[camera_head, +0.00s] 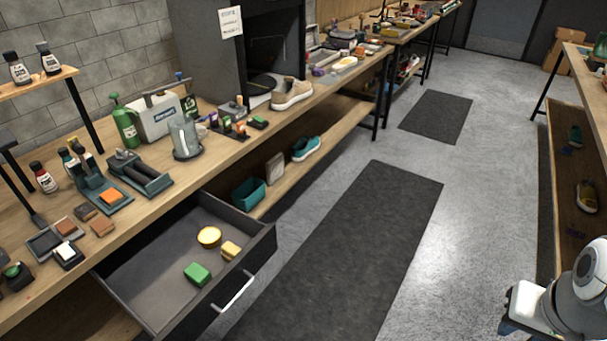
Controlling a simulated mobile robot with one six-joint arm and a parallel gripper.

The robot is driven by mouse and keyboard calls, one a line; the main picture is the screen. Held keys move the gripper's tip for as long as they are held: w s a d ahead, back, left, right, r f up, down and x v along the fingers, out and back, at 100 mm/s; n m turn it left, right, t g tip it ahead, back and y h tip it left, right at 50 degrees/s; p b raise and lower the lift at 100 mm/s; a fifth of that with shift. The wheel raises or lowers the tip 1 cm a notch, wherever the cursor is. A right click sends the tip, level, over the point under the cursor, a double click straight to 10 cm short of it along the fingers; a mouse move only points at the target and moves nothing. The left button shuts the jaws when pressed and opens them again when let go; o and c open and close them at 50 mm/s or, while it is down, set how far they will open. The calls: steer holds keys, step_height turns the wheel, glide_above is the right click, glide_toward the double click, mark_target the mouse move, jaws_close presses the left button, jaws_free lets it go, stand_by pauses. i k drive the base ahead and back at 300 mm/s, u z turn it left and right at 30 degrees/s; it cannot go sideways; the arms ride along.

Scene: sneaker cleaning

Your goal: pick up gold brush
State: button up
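An open dark drawer (141,272) sticks out below the left workbench. Inside it lie a round yellow piece (209,237), a small yellow-gold block (230,250) near the front panel and a green block (197,274). The pieces lie apart from one another. Either yellow piece could be the gold brush; bristles are too small to make out. A white and grey part of my arm shows at the lower right, far from the drawer, across the dark floor mat. My gripper's fingers cannot be seen.
The left workbench (220,150) holds a green spray bottle (124,122), a white case, a beige sneaker (291,94) and several brushes and blocks. A teal bin (248,194) and a teal shoe (306,148) sit on its lower shelf. Dark mats (350,250) lie on open floor.

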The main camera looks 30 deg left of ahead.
mark_target(230, 252)
steer(key=u, duration=0.7)
steer(key=i, duration=1.1)
steer(key=u, duration=1.05)
steer(key=i, duration=0.25)
steer(key=u, duration=0.05)
steer(key=k, duration=0.75)
steer(key=u, duration=0.2)
steer(key=i, duration=0.8)
steer(key=z, duration=0.1)
